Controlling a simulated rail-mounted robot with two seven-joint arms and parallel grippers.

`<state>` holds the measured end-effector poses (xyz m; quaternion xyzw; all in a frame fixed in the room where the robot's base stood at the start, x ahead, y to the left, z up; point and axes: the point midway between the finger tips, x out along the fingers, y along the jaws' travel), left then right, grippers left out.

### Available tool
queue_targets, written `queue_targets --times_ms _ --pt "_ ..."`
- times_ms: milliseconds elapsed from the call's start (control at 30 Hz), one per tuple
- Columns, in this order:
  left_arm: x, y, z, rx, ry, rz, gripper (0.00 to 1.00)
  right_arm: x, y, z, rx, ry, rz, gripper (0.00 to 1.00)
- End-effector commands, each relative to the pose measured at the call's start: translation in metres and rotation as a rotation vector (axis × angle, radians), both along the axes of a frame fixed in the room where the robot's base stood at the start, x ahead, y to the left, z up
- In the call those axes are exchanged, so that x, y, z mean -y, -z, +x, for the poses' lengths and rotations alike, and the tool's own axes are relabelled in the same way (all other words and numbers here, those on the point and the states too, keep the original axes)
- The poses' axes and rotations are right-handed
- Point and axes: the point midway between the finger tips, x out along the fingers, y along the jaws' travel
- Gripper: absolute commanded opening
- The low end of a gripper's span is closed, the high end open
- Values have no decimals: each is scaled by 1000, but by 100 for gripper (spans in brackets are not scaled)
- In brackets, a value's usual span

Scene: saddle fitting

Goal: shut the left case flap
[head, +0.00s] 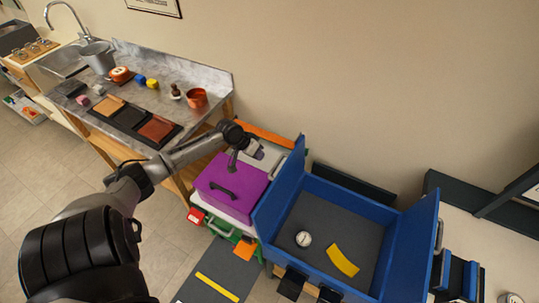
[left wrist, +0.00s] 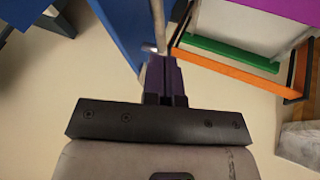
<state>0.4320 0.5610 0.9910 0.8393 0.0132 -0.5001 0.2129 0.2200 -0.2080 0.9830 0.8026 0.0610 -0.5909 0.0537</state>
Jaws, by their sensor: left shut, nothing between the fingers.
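The blue case (head: 346,196) stands open at the centre right. Its left flap (head: 279,189) stands up along the left side, and its right flap (head: 409,250) stands up opposite. My left gripper (head: 260,154) is shut and empty, on the outer side of the left flap near its far end. In the left wrist view its closed fingers (left wrist: 165,78) are beside a blue panel (left wrist: 118,30), which looks like the left flap. I cannot tell if they touch.
A round white dial (head: 303,239) and a yellow curved piece (head: 343,260) lie inside the case. A purple toolbox (head: 231,186) stands left of it, below my left forearm. A counter (head: 150,85) with pots and blocks is further left.

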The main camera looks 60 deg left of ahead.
Motion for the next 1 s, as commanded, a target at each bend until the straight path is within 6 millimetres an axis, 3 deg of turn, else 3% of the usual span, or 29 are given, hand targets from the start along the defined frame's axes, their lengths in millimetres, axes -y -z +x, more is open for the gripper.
queue_targets --times_ms 133,267,700,1000 --pt "6 -9 13 78 -51 -70 0 5 -1 3 8 -2 -13 43" --pt "7 -3 20 92 -73 -78 0 10 -3 6 16 -6 -27 43" --pt "22 48 58 87 -71 -77 0 6 -3 3 11 -5 -16 43" --pt "26 66 71 88 -71 -75 0 3 -2 2 9 -1 -8 43"
